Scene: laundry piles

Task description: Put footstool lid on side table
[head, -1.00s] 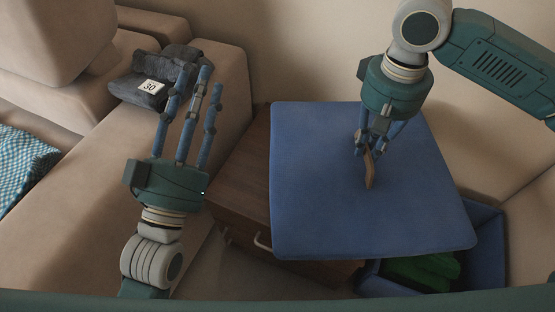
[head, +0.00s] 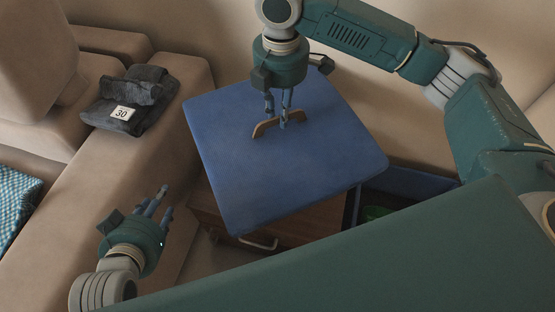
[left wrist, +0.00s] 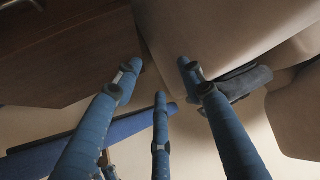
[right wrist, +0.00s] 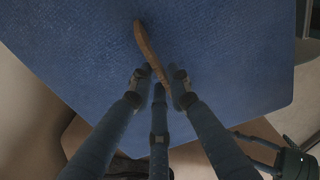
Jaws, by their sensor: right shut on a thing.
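The blue footstool lid (head: 290,175) is a flat square panel with a brown handle (head: 264,128) on top. My right gripper (head: 285,122) is shut on that handle, and the handle also shows between its fingers in the right wrist view (right wrist: 147,45). The lid covers most of the wooden side table (head: 325,218), whose front and drawer pull show below the lid's near edge. I cannot tell whether the lid touches the table top. My left gripper (head: 162,200) is open and empty, left of the table.
The blue footstool box (head: 400,183) stands open to the right, with something green inside. A dark folded cloth with a "30" tag (head: 130,105) lies on the sofa arm (head: 130,165) at left. A blue checked cloth (head: 14,200) lies at the far left. A wall closes the back.

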